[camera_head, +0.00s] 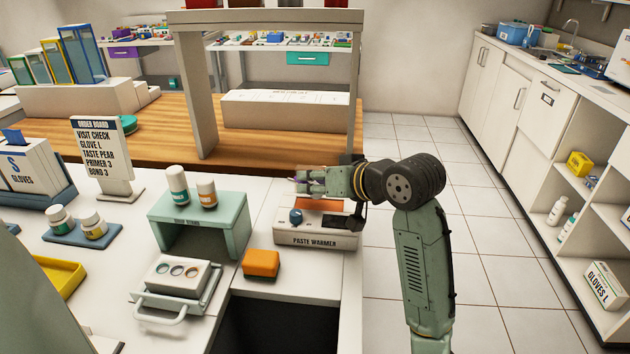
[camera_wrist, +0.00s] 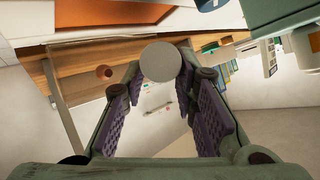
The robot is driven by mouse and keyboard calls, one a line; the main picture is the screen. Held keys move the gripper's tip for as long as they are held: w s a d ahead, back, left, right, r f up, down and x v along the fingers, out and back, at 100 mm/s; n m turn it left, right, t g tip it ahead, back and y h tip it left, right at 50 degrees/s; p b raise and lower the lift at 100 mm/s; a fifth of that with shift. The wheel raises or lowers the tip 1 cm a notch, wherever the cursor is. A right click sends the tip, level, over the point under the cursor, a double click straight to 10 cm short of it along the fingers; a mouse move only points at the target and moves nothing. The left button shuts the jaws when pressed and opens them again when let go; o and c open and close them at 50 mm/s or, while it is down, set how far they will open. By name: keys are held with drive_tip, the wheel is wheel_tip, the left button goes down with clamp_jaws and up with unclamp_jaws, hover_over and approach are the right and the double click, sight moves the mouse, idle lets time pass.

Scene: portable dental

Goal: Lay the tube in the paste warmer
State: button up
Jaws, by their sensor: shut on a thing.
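The paste warmer (camera_head: 318,241) is a white box with a blue knob (camera_head: 296,216) and an orange bed (camera_head: 320,204), standing near the right end of the white counter. My gripper (camera_head: 303,180) is above the back of the warmer, pointing left. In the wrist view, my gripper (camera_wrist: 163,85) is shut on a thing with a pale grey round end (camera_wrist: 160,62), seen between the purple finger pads. I take it for the tube; its length is hidden. The warmer's orange bed also shows in the wrist view (camera_wrist: 110,12), at the top left.
An orange block (camera_head: 261,263) lies in front of the warmer. A green stand (camera_head: 200,222) with two bottles on top is to the left. A metal tray with a handle (camera_head: 160,318) is at the front. Floor is clear right of the counter.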

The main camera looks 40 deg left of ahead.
wheel_tip(320, 180, down, 3)
drive_tip(key=shift+r+b, duration=0.15)
drive_tip(key=shift+b, duration=0.75)
drive_tip(key=o, duration=1.2)
drive_tip(key=v, duration=1.1)
drive_tip(key=shift+r, duration=0.1)
drive_tip(key=shift+d+r, duration=0.2)
drive_tip(key=shift+d, duration=0.2)
